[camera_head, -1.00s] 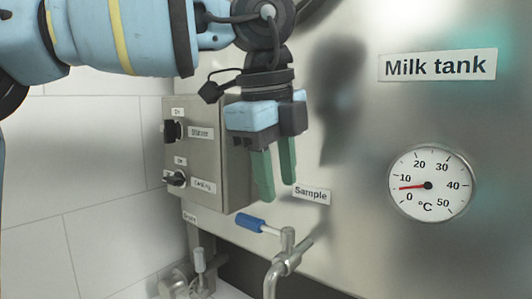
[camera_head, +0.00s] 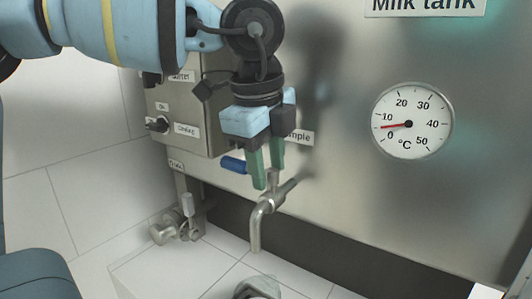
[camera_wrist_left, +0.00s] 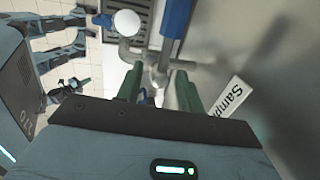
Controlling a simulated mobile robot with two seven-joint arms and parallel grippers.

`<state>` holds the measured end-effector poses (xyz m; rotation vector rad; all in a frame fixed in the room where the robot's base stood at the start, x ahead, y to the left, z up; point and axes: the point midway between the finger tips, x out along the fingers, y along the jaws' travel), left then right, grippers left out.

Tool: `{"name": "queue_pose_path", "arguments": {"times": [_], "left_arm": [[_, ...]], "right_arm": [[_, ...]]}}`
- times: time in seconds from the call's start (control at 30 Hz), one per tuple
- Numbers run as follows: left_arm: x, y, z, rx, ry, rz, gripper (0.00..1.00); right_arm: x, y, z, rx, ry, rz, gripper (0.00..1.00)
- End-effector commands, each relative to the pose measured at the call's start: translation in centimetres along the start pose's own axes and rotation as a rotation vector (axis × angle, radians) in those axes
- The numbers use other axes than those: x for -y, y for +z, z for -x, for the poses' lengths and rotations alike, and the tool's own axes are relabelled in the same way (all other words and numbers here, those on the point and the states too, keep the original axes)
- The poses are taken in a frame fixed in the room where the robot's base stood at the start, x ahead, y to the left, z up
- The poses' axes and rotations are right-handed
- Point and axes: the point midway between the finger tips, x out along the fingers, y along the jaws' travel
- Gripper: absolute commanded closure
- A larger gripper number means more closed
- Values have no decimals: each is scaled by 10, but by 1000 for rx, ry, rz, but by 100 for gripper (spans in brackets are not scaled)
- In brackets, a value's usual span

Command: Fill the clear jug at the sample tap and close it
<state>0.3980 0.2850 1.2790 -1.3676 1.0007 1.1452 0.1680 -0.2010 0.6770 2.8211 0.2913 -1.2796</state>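The sample tap (camera_head: 258,215) is metal, with a downturned spout and a blue lever handle (camera_head: 233,164) pointing left. The handle also shows in the left wrist view (camera_wrist_left: 175,20). My left gripper (camera_head: 267,172) points down at the tap, its green fingers apart and empty, just right of the blue grip. I cannot tell if they touch the tap. A pale rounded thing (camera_head: 258,288) at the bottom edge, below the spout, is cut off; I cannot tell if it is the clear jug. What seems to be my right gripper (camera_wrist_left: 78,84) is small in the wrist view; its opening is unclear.
The steel milk tank wall stands behind, with a dial thermometer (camera_head: 408,123). A grey switch box (camera_head: 185,120) is left of my left gripper. A drain valve (camera_head: 178,222) sits low at the left. White tiles (camera_head: 150,275) lie below the tap.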

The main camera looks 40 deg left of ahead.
Motion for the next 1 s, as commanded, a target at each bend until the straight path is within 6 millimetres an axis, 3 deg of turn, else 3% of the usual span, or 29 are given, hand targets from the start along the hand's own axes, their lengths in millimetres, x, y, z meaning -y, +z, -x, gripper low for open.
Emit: {"name": "queue_pose_path", "arguments": {"times": [0.17,0.47,1.0], "left_arm": [[0,0,0,0,0,0,63],[0,0,0,0,0,0,100],[0,0,0,0,0,0,100]], "right_arm": [[1,0,0,-1,0,-5,100],[2,0,0,-1,0,-7,100],[1,0,0,1,0,-3,100]]}}
